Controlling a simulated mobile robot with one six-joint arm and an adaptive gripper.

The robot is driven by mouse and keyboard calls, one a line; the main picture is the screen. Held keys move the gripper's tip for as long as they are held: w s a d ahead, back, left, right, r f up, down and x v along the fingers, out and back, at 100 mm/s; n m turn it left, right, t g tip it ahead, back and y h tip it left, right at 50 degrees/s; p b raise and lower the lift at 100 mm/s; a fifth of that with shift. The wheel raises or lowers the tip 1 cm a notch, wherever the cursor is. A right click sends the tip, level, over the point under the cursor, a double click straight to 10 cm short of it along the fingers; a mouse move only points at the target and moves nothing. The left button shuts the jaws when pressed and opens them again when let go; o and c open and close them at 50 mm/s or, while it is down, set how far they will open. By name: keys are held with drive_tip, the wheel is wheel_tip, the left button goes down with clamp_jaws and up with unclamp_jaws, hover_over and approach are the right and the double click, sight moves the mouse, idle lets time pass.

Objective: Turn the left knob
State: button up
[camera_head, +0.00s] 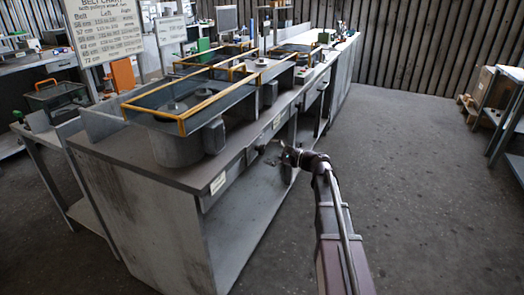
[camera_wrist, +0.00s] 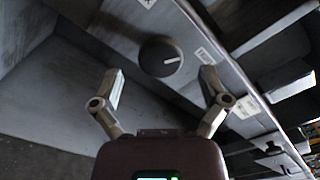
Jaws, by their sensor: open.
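A round dark knob (camera_wrist: 158,58) with a white pointer line sits on the grey front panel (camera_wrist: 205,50) of the bench in the wrist view. My gripper (camera_wrist: 161,76) is open, with one finger to each side and the knob in the gap ahead between the tips. The fingers look apart from the knob; the exact distance is hard to tell. In the head view my gripper (camera_head: 268,154) is at the bench's front panel, and the knob there is too small or hidden to make out.
The long bench (camera_head: 120,155) carries several round housings with yellow-edged guards (camera_head: 180,122). Below the panel is an open shelf space (camera_head: 250,215). A chart board (camera_head: 104,30) stands behind. Floor (camera_head: 420,170) right of the bench is clear up to a rack (camera_head: 500,110).

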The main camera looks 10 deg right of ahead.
sight(264, 150)
drive_tip(key=shift+x, duration=1.55)
drive_tip(key=c, duration=1.2)
